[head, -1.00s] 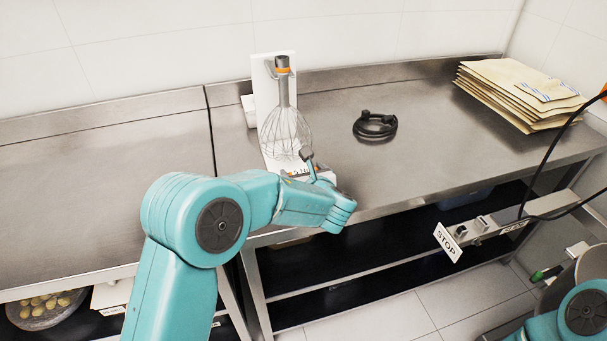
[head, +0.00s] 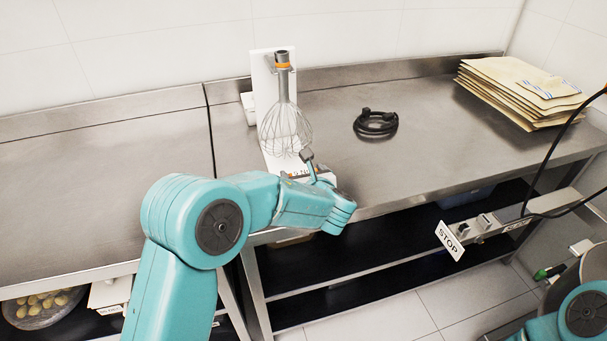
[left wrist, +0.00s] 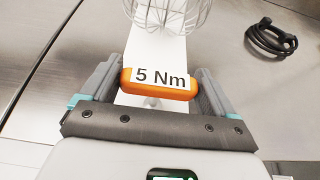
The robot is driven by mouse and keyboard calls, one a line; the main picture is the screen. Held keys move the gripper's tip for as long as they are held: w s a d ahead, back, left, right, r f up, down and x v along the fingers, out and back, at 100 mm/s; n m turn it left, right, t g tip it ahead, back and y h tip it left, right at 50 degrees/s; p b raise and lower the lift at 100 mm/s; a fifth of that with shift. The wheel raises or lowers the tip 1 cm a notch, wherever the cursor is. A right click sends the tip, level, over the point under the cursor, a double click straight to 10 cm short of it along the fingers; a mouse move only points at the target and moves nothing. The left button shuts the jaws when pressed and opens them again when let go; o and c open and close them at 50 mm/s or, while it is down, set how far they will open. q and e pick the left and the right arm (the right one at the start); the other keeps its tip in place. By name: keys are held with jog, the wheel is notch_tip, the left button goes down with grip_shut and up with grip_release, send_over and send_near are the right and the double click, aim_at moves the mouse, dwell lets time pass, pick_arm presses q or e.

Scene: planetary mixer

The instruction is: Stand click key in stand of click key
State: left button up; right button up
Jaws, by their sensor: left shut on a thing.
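The click key (left wrist: 155,88) shows in the left wrist view as an orange handle with a white "5 Nm" label. My left gripper (left wrist: 152,80) is shut on it, with one finger at each end of the handle. In the head view my left arm hides most of the gripper. A small grey piece (head: 306,155) sticks up past the arm's end, and I cannot tell whether it is key or gripper. A white stand (head: 259,75) with a whisk (head: 285,122) is just beyond. I cannot make out the key's own stand. My right gripper is not in view.
A coiled black cable (head: 375,123) lies on the steel table (head: 430,150). Paper bags (head: 525,92) are stacked at the back right. The table between cable and bags is clear.

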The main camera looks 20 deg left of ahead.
pick_arm(q)
jog(key=shift+f, duration=0.3)
jog(key=o, duration=1.2)
jog(key=shift+o, duration=0.2)
jog(key=shift+s+d, duration=0.1)
jog(key=b+v, duration=0.2)
jog(key=v, duration=1.4)
jog(key=shift+b, duration=0.3)
jog(key=shift+s, duration=0.1)
